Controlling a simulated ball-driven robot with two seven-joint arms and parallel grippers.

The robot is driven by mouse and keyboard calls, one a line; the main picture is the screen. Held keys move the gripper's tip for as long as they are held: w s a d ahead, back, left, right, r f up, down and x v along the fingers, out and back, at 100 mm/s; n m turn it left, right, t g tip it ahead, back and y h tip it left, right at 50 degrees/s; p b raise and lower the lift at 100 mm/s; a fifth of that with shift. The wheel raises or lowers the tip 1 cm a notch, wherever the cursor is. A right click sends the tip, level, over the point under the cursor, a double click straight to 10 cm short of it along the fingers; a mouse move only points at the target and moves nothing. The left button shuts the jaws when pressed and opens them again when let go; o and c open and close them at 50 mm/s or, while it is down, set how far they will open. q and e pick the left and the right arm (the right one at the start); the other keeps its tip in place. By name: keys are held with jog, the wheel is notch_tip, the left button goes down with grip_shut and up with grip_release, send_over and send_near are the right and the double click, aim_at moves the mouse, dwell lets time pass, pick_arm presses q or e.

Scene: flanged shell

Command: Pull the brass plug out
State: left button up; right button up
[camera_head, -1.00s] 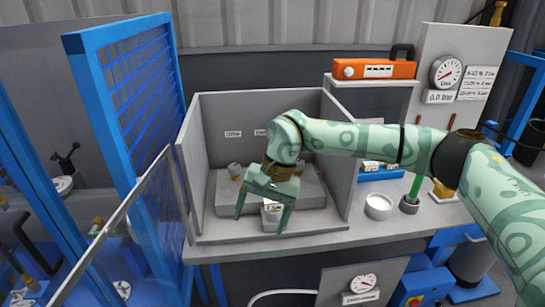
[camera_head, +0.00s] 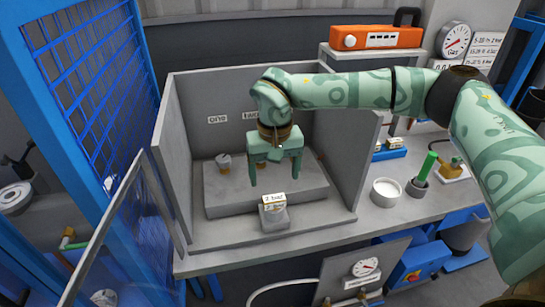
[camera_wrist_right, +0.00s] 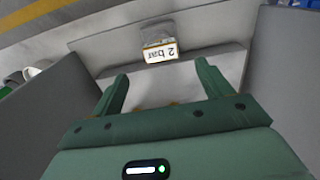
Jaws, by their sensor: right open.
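My right gripper (camera_head: 275,180) points down inside the grey three-sided booth (camera_head: 184,150), with its two green fingers spread and nothing between them. It hangs above the grey stepped block (camera_head: 235,206). A small grey fitting with a brassy base (camera_head: 224,162) stands on the block, left of the gripper. A bit of brass (camera_head: 253,165) shows beside the gripper's left finger, mostly hidden. I cannot tell which brass piece is the plug. In the right wrist view, small brass bits peek over the palm edge between the fingers (camera_wrist_right: 162,70). My left gripper is not in view.
A small grey block with a "2 bar" label (camera_head: 273,213) stands in front of the step. The booth's right wall (camera_head: 345,150) is close to my right arm. A white bowl (camera_head: 385,192) and a green-handled tool (camera_head: 424,170) stand outside it.

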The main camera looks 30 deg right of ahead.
aim_at(274, 198)
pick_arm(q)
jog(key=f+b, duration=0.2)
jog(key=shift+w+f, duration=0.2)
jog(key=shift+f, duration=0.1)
pick_arm(e)
notch_tip(274, 198, down, 11)
jog(key=shift+c, duration=0.4)
